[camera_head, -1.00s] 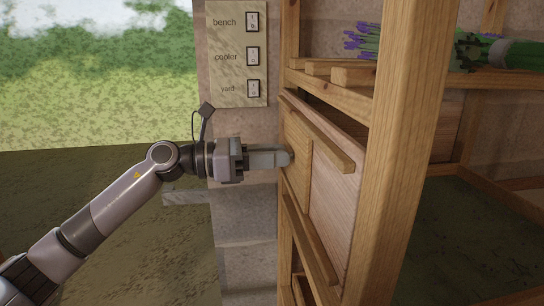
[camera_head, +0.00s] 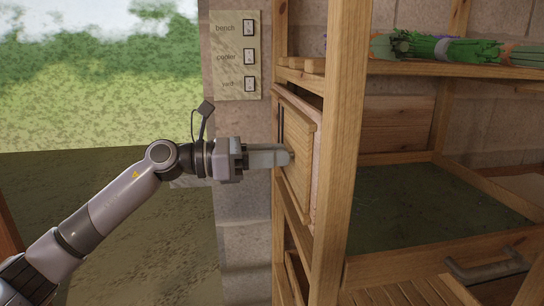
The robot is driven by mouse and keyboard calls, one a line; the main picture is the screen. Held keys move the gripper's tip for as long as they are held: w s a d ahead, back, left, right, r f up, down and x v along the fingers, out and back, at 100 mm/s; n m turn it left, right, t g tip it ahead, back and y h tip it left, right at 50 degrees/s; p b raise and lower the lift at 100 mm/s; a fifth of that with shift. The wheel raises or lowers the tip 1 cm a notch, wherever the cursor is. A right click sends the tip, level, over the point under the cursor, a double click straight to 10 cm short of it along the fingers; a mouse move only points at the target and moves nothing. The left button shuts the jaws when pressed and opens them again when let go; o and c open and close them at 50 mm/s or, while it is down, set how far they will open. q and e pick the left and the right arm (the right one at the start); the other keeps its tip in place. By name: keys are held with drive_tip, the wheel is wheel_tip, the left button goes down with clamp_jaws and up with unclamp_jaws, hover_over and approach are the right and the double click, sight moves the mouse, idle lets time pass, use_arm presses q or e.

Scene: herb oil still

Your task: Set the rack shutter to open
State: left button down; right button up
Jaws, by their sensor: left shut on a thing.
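The rack shutter (camera_head: 299,128) is a light wooden panel on the side of the wooden rack, seen at a steep angle behind the front post. My left gripper (camera_head: 284,157) reaches it from the left, with its fingers shut on a small knob on the panel. The fingers hide most of the knob. A narrow dark gap shows along the panel's left edge. The post hides part of the panel's right side. My right gripper is not in view.
A switch plate (camera_head: 236,55) marked bench, cooler and yard hangs on the wall above my left gripper. The rack post (camera_head: 343,150) stands close right of the shutter. Herb bundles (camera_head: 440,47) lie on the upper shelf. A grey handle (camera_head: 487,270) is at lower right.

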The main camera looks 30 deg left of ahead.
use_arm(q)
drive_tip(key=shift+s+d+f, duration=0.1)
drive_tip(key=shift+s+d, duration=0.1)
idle(0.3)
drive_tip(key=c, duration=0.9)
unclamp_jaws()
drive_tip(key=shift+s, duration=0.1)
drive_tip(key=shift+a, duration=0.1)
drive_tip(key=shift+b+v, duration=1.1)
drive_tip(key=shift+v, duration=2.35)
